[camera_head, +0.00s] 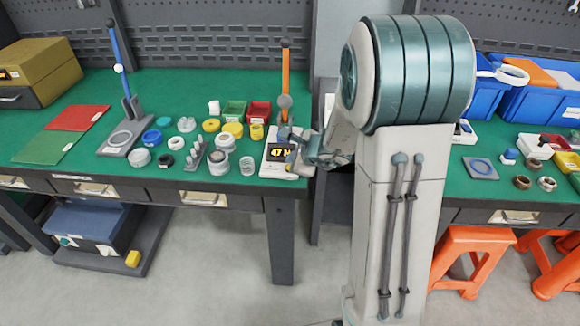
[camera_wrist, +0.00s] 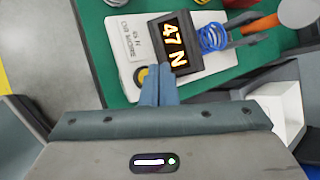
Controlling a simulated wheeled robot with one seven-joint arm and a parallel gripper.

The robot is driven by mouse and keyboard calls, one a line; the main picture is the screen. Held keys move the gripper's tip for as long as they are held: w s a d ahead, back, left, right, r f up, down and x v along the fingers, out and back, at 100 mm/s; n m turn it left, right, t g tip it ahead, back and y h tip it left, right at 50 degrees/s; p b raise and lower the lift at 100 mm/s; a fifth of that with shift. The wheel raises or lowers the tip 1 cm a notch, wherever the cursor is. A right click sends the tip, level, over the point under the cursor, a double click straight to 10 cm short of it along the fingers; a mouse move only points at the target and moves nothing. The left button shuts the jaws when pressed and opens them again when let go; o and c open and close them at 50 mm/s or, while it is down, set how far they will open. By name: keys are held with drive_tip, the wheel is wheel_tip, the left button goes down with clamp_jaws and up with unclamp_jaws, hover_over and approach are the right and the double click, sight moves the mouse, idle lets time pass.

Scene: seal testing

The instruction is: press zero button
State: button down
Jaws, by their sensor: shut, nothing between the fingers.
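A white force tester (camera_head: 282,171) stands at the front edge of the green bench, left of my arm. It also shows in the wrist view (camera_wrist: 208,75). A round yellow button (camera_wrist: 142,76) sits just below the display, partly hidden by my fingers. My gripper (camera_wrist: 161,68) is shut and empty, its fingertips at the button's right side. I cannot tell whether they touch it. In the head view my gripper (camera_head: 297,158) is over the tester's front right part.
An orange lever (camera_head: 285,70) rises behind the tester. A blue spring (camera_wrist: 212,37) stands beside the display. Several rings and caps, including a yellow ring (camera_head: 232,130), crowd the bench to the left. Blue bins (camera_head: 545,97) stand at the right.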

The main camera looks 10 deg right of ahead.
drive_tip(key=shift+f, duration=0.2)
drive_tip(key=shift+f+b, duration=0.25)
drive_tip(key=shift+b, duration=0.4)
drive_tip(key=shift+f+b, duration=0.4)
drive_tip(key=shift+b, duration=0.1)
idle(0.4)
drive_tip(key=shift+r, duration=0.1)
drive_tip(key=shift+r+p, duration=0.55)
drive_tip(key=shift+r, duration=0.2)
drive_tip(key=shift+r+p, duration=2)
drive_tip(key=shift+r, duration=0.5)
